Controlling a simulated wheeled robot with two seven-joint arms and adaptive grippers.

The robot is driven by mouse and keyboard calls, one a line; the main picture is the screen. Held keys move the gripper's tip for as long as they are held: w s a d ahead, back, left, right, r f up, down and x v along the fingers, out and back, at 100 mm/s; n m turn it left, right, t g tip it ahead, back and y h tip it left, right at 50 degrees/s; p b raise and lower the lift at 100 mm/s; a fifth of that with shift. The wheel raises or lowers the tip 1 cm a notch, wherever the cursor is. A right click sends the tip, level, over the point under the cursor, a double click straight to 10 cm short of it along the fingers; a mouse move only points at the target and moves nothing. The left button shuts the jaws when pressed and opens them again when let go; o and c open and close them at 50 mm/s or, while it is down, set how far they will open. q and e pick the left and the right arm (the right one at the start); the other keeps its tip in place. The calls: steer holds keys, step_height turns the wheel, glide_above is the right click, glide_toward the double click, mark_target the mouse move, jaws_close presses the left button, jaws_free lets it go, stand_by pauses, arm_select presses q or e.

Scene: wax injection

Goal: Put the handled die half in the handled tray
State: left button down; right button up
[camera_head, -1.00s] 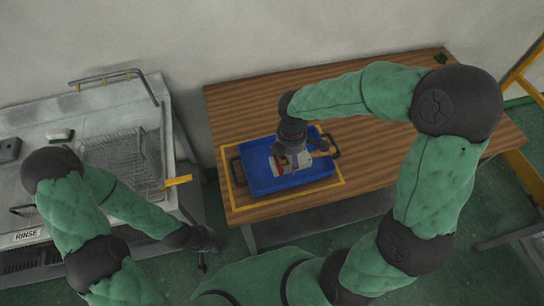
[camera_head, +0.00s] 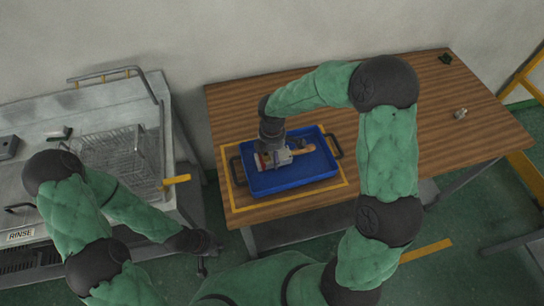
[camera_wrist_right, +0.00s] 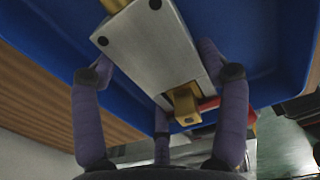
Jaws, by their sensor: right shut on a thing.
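The handled die half (camera_head: 282,158), a silvery metal block with brass fittings and a tan handle, is held at the left-middle of the blue handled tray (camera_head: 300,183). It is inside the tray's outline; I cannot tell whether it touches the floor. My right gripper (camera_head: 270,150) comes from above and is shut on it. The right wrist view shows the die half (camera_wrist_right: 160,50) between my gripper's dark fingers (camera_wrist_right: 160,85), with blue tray (camera_wrist_right: 275,30) behind. My left gripper (camera_head: 204,243) hangs empty-looking, away from the tray; its jaws are too small to read.
The tray stands inside a yellow outline (camera_head: 235,205) on the wooden table (camera_head: 440,100). A small pale object (camera_head: 460,113) and a dark item (camera_head: 445,59) lie at the table's right. A rinse station with a wire basket (camera_head: 115,150) stands left. The table's middle right is clear.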

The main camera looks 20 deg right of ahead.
steer(key=shift+f, duration=0.65)
steer(key=shift+f, duration=0.15)
steer(key=o, duration=1.7)
steer(key=shift+c, duration=0.2)
step_height(320, 180, up, 12)
steer(key=p, duration=0.3)
